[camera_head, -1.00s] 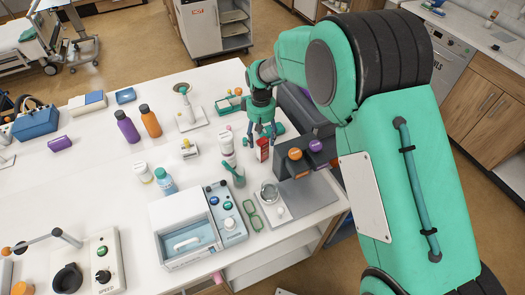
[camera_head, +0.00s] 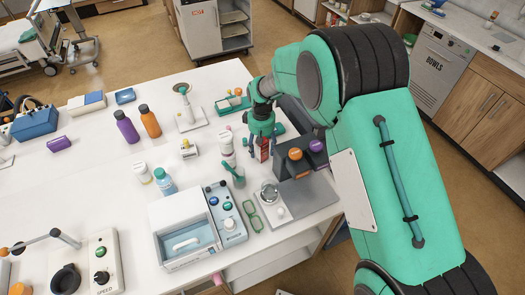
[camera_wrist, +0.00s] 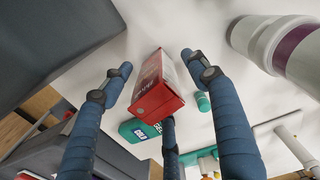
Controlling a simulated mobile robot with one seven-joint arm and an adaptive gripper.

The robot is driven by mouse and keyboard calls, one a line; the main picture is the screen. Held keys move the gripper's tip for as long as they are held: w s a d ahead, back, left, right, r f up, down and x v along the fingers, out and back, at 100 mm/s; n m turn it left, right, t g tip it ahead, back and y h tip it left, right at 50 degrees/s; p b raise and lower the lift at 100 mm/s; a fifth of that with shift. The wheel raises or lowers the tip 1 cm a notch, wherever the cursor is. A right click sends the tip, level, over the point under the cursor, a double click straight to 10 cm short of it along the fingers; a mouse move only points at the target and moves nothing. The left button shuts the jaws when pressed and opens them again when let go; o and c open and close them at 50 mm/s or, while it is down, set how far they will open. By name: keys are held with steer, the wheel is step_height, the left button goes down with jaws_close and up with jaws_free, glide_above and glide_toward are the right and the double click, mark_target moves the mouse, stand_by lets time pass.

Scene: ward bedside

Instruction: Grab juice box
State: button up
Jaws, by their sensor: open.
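The red juice box (camera_head: 264,150) stands on the white table, partly hidden by my gripper's fingers in the head view. In the wrist view, the juice box (camera_wrist: 158,88) shows its red top and printed side between my fingers. My gripper (camera_head: 259,146) points down over the box. Its blue fingers are spread around the box, with gaps showing on both sides in the wrist view. A third finger shows below the box there; I cannot tell whether it touches.
A white bottle with a purple band (camera_wrist: 285,42) stands close to the box. Free tabletop lies at the left.

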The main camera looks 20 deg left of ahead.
mark_target(263, 154)
steer(key=shift+d+f+b, duration=0.2)
steer(key=shift+f+b, duration=0.15)
steer(key=shift+f, duration=1.9)
steer(key=shift+c, duration=0.3)
steer(key=c, duration=1.4)
steer(key=shift+r, duration=0.15)
steer(key=shift+r+p, duration=0.7)
steer(key=shift+r, duration=4.2)
